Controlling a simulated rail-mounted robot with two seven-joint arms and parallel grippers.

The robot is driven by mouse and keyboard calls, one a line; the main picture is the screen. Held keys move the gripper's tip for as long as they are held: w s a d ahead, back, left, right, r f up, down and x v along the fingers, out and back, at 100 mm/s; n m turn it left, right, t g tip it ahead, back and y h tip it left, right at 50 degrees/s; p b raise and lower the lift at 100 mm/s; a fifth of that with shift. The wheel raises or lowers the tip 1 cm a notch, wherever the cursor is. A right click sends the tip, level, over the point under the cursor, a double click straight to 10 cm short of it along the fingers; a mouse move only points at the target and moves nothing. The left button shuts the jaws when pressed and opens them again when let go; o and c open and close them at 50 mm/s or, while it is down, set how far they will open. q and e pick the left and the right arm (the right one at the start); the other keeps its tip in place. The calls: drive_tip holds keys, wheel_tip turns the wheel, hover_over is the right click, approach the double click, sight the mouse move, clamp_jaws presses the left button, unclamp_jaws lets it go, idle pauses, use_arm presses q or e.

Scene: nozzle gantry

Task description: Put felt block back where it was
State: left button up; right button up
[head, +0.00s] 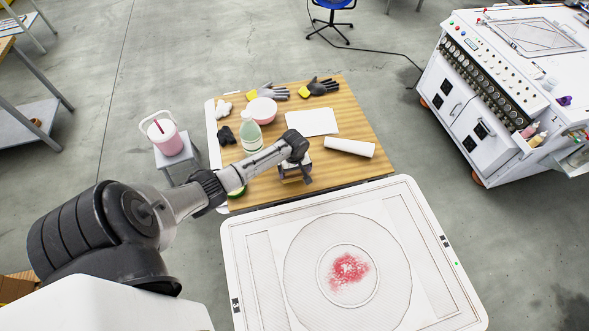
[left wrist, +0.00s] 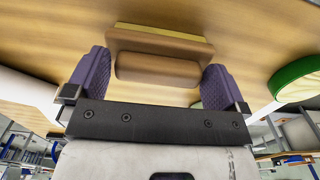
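The felt block (left wrist: 158,69) is brown with a yellowish layer along its far side, in the left wrist view. My left gripper (left wrist: 156,82) has its two purple fingers on either side of the block's rounded grip, seemingly closed on it. In the head view my left gripper (head: 295,176) is low over the front part of the wooden table (head: 350,95). The block is mostly hidden there by the gripper, and I cannot tell whether it touches the table. My right gripper is not in view.
A green round item (left wrist: 295,79) lies beside the gripper. A bottle (head: 251,137), pink bowl (head: 263,110), white sheet (head: 312,122), white roll (head: 349,147) and gloves (head: 319,88) share the table. The white framed screen (head: 410,215) with a red patch lies in front.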

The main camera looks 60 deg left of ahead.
use_arm(q)
drive_tip(key=shift+r, duration=0.1)
wheel_tip(320, 180, up, 12)
drive_tip(key=s+d+f+m+t, duration=0.1)
drive_tip(key=s+d+f+m, duration=0.1)
drive_tip(key=s+d+m, duration=0.55)
drive_tip(key=s+d+f+m, duration=0.2)
drive_tip(key=s+d+m, duration=0.15)
drive_tip(key=d, duration=0.65)
drive_tip(key=s+d+r+m+t, duration=0.2)
drive_tip(key=s+d+r+m, duration=0.4)
drive_tip(key=s+d, duration=0.4)
drive_tip(key=shift+s+d+r+t+p, duration=0.2)
drive_tip(key=shift+r+t+p, duration=0.1)
drive_tip(key=shift+r+p, duration=0.2)
drive_tip(key=shift+r, duration=0.1)
wheel_tip(320, 180, up, 8)
drive_tip(key=p, duration=0.7)
drive_tip(key=shift+f, duration=0.25)
drive_tip(key=shift+w, duration=0.1)
